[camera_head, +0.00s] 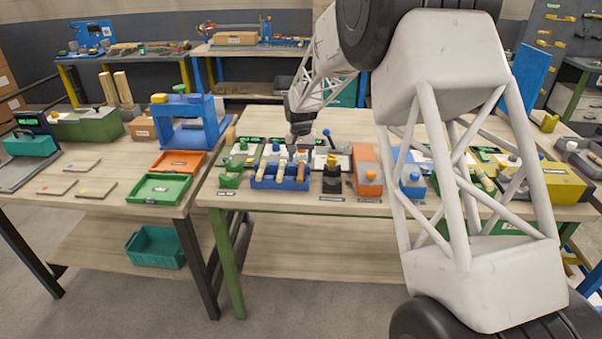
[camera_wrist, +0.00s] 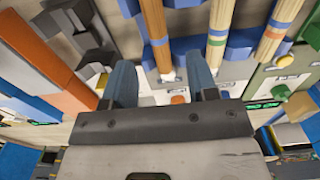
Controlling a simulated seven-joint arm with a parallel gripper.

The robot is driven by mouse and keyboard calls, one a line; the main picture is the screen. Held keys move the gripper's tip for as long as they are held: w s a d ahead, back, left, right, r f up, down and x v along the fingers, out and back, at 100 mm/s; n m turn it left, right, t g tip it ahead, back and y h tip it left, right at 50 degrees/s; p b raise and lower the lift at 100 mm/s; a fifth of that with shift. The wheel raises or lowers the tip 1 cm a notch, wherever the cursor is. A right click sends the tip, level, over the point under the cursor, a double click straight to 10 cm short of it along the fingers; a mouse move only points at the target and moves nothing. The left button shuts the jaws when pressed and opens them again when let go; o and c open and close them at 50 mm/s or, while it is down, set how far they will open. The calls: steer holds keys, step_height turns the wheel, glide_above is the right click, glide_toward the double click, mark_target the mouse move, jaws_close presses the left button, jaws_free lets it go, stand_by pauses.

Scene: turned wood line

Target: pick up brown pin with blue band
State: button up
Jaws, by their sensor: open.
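In the wrist view, a brown pin with a blue band (camera_wrist: 153,22) stands nearest the gap between my fingers; its lower end is not clearly visible. It appears as the right-hand pin (camera_head: 301,172) in the blue rack (camera_head: 280,183) in the head view. In the head view my gripper (camera_head: 298,140) is small, just behind and above the rack.
An orange block (camera_head: 367,172) and a black-and-yellow piece (camera_head: 332,176) stand right of the rack. A green piece (camera_head: 231,174) stands to its left. Green (camera_head: 159,204) and orange (camera_head: 178,173) trays lie on the left table. My arm hides part of the table's right side.

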mark_target(301, 169)
steer(key=shift+s+f, duration=0.1)
steer(key=shift+f, duration=2.5)
jaws_close()
steer(key=shift+r, duration=0.1)
